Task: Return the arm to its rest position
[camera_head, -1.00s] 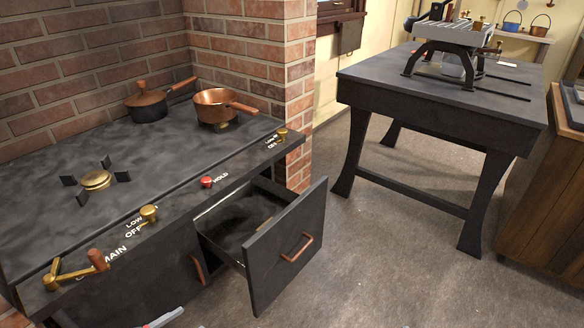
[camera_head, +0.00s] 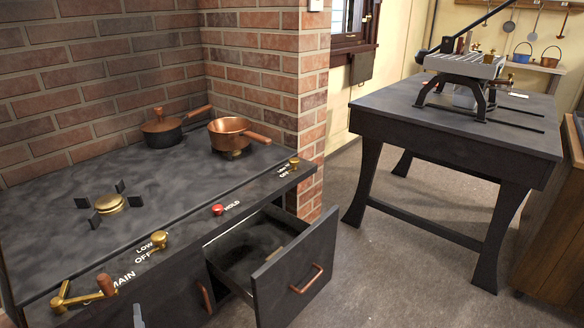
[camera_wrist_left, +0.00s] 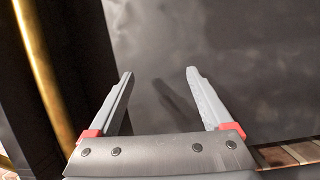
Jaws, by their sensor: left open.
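My left gripper (camera_wrist_left: 160,74) is open in the left wrist view, with two grey fingers apart and nothing between them. A plain dark surface fills most of that view behind the fingers. In the head view only a small grey tip of my left gripper (camera_head: 138,316) shows at the bottom edge, in front of the stove (camera_head: 60,215). The rest of that arm is out of frame. My right gripper is in neither view.
A drawer (camera_head: 290,282) stands pulled out from the stove front. A copper pan (camera_head: 232,130) and a lidded dark pot (camera_head: 161,131) sit at the stove's back. A dark table (camera_head: 455,135) with a press-like machine (camera_head: 465,68) stands right. Floor between is clear.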

